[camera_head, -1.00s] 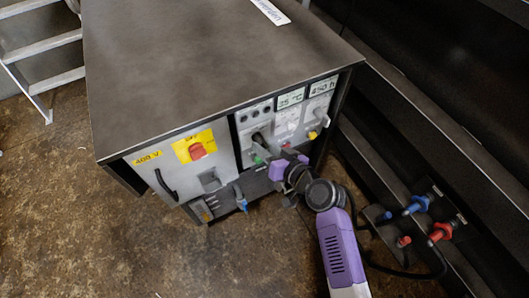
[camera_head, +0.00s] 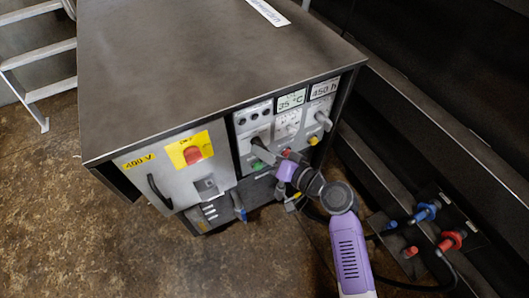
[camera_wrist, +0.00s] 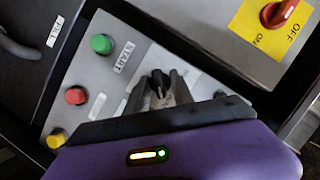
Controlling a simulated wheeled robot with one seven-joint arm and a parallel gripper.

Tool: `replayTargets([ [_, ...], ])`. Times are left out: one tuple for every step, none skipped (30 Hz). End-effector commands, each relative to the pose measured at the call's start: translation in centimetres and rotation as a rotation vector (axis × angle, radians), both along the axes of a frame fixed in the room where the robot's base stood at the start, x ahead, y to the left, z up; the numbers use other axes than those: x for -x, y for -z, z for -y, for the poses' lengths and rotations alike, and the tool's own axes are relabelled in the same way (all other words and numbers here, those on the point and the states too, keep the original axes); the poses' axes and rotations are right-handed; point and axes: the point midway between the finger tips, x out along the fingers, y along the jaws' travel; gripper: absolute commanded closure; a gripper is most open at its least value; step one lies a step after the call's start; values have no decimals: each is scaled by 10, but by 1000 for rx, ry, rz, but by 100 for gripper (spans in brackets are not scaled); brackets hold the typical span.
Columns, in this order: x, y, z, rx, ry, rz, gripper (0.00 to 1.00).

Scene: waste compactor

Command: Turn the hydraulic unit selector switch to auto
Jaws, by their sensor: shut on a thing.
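The hydraulic unit (camera_head: 200,70) is a dark-topped cabinet with a grey control panel on its front. Its selector switch is a black knob, seen in the wrist view (camera_wrist: 157,82) beside the green START button (camera_wrist: 102,44). My gripper (camera_wrist: 164,88) is shut on the black knob, with one finger on each side. In the head view my gripper (camera_head: 261,149) reaches the panel from the lower right, and its fingers hide most of the knob. The knob's position markings cannot be read.
A red rotary switch (camera_head: 193,154) on a yellow plate is left of the panel. Red (camera_wrist: 76,96) and yellow (camera_wrist: 57,137) buttons are near my gripper. Hoses with blue (camera_head: 424,213) and red (camera_head: 450,240) fittings are at the right. Steps (camera_head: 40,60) stand at the upper left.

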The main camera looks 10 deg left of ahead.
Motion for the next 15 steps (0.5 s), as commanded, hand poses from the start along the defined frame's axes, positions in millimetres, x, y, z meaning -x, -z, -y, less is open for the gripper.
replayTargets([
  [0, 0, 1, -1, 1, -2, 100],
  [0, 0, 1, -1, 1, -2, 100],
  [0, 0, 1, -1, 1, -2, 100],
  [0, 0, 1, -1, 1, -2, 100],
  [0, 0, 1, -1, 1, -2, 100],
  [0, 0, 1, 0, 1, -1, 66],
  [0, 0, 1, 0, 1, -1, 66],
  [0, 0, 1, 0, 1, -1, 66],
  [0, 0, 1, 0, 1, -1, 66],
  [0, 0, 1, 0, 1, -1, 66],
  [0, 0, 0, 1, 1, 0, 66],
  [0, 0, 0, 1, 1, 0, 66],
  [0, 0, 1, 1, 1, 0, 66],
  [0, 0, 1, 1, 1, 0, 66],
  [1, -1, 2, 0, 1, 0, 66],
])
